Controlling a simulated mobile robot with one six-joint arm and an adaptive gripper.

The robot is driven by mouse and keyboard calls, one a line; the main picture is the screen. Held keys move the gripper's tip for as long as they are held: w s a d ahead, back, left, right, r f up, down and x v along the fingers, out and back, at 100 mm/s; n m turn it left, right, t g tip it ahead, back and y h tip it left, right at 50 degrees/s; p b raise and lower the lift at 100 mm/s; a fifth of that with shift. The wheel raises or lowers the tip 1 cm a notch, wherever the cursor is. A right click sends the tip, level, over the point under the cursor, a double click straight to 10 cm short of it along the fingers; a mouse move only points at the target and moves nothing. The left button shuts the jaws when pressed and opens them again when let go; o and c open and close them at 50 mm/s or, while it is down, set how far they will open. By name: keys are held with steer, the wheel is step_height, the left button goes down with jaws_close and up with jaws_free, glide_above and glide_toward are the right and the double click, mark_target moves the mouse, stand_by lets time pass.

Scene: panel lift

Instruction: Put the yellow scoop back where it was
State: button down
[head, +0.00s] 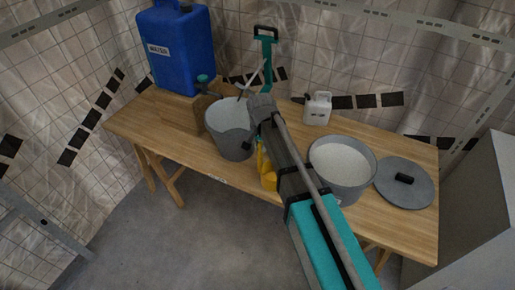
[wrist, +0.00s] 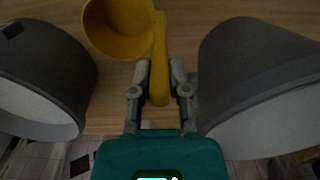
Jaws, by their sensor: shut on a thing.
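The yellow scoop (head: 268,179) is between the two grey buckets, near the front of the wooden table (head: 180,136). In the wrist view its round cup (wrist: 118,27) is at the top, with its handle (wrist: 159,72) running down between my fingers. My gripper (wrist: 159,88) is shut on that handle. In the head view my arm hides most of the gripper and part of the scoop. I cannot tell whether the scoop touches the table. The right bucket (head: 350,193) holds white material up near its rim. The left bucket (head: 229,145) has a stirring tool in it.
A bucket wall stands close on each side of my gripper in the wrist view. A grey lid (head: 404,190) lies at the table's right end. A white bottle (head: 317,109), a blue water canister (head: 177,50) and a teal-handled tool (head: 266,50) are toward the back.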

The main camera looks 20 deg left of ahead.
stand_by(0.3)
steer(key=c, duration=0.6)
jaws_free()
steer(key=shift+r, duration=0.1)
step_height(320, 180, up, 12)
steer(key=p, duration=1.2)
stand_by(0.6)
steer(key=shift+n, duration=0.4)
steer(key=s+d, duration=0.2)
steer(key=d, duration=1.1)
steer(key=s+d, duration=0.2)
steer(key=d, duration=1.2)
steer(key=s+d, duration=0.2)
steer(key=d, duration=1.2)
steer(key=shift+d, duration=0.2)
